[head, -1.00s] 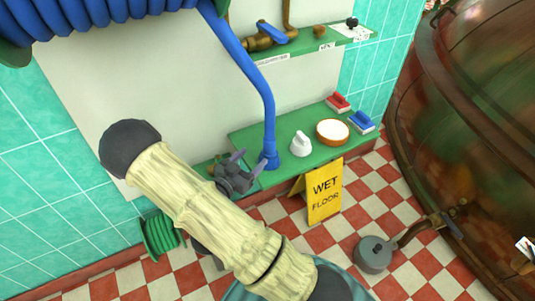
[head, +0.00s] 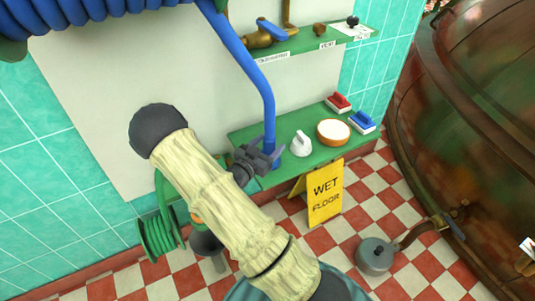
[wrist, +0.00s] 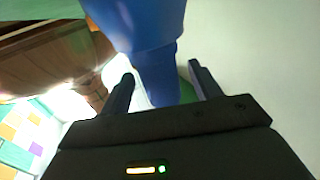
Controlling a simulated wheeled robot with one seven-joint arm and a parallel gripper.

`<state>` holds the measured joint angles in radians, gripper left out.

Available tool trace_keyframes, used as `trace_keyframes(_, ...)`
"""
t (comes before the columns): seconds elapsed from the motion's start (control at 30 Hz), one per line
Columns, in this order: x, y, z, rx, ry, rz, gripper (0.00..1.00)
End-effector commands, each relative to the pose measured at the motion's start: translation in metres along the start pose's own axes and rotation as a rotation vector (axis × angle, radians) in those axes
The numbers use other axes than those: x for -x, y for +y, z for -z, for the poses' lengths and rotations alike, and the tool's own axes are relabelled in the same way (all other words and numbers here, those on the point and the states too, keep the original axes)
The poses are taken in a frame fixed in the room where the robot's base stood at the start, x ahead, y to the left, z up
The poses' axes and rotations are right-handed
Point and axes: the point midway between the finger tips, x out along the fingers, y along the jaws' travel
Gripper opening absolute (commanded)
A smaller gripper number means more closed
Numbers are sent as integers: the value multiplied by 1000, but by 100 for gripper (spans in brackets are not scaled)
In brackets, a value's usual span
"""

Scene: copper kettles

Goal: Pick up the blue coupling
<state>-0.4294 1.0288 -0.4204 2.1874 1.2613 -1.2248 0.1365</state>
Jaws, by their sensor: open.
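The blue coupling (head: 275,163) is at the lower end of the blue hose (head: 262,92), standing upright at the green shelf. My gripper (head: 272,150) is at it, partly covering it in the head view. In the wrist view, the coupling (wrist: 160,84) lies between the two open fingers of my gripper (wrist: 160,76), with a gap visible on each side. The fingers are not closed on it.
A white knob-like piece (head: 301,144), a round orange-rimmed dish (head: 333,131), and red (head: 338,103) and blue (head: 363,123) brushes are on the green shelf (head: 312,166). A yellow wet floor sign (head: 325,192) stands in front. A green hose reel (head: 159,234) is at lower left.

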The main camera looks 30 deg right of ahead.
Motion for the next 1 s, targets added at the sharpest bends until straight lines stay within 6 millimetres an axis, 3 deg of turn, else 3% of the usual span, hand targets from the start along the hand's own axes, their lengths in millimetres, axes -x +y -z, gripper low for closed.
trace_keyframes(0.57, -6, 0, 0, 0, 0, 1, 63)
trace_keyframes(0.6, -6, 0, 0, 0, 0, 1, 61)
trace_keyframes(0.83, -6, 0, 0, 0, 0, 1, 18)
trace_keyframes(1.0, -6, 0, 1, 0, 2, 1, 18)
